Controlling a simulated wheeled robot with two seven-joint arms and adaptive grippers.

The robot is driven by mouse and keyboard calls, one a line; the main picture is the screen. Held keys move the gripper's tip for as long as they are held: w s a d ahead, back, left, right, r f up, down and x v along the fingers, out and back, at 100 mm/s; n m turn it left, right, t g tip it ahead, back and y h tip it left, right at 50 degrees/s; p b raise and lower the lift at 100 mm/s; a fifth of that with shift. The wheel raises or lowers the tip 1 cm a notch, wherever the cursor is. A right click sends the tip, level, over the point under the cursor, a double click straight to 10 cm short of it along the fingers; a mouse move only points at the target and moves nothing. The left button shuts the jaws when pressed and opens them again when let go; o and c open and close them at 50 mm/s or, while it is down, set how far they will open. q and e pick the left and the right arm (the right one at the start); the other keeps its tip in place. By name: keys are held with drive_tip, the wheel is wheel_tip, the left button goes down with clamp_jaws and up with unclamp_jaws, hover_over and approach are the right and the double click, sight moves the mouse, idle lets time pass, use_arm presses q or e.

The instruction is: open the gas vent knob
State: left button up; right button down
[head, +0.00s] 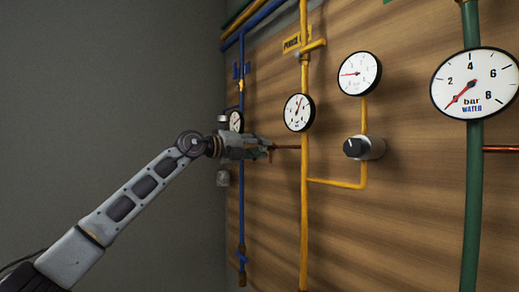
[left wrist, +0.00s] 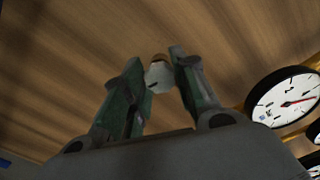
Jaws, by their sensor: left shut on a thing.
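My left gripper (head: 268,149) reaches to the wooden panel in the head view, left of the yellow pipe. The left wrist view shows its two green-grey fingers (left wrist: 157,72) on either side of a small pale round knob (left wrist: 158,78) with a dark mark and a brownish part behind it. The gripper is shut on this knob. In the head view the gripper hides the knob, and I see no label that names it. My right gripper is in neither view.
A yellow pipe (head: 304,210) with a gauge (head: 299,112) stands just right of the gripper. A blue pipe (head: 241,215) runs behind my wrist. Further right are another gauge (head: 359,74), a black-faced knob (head: 357,147) and a green pipe (head: 472,190) with a water gauge (head: 475,83).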

use_arm(q)
drive_tip(key=shift+r+n, duration=0.1)
drive_tip(key=shift+n, duration=1)
drive_tip(key=shift+a, duration=0.1)
drive_tip(key=o, duration=1.1)
drive_tip(key=shift+w, duration=0.1)
drive_tip(key=shift+c, duration=0.2)
drive_tip(key=v, duration=1.2)
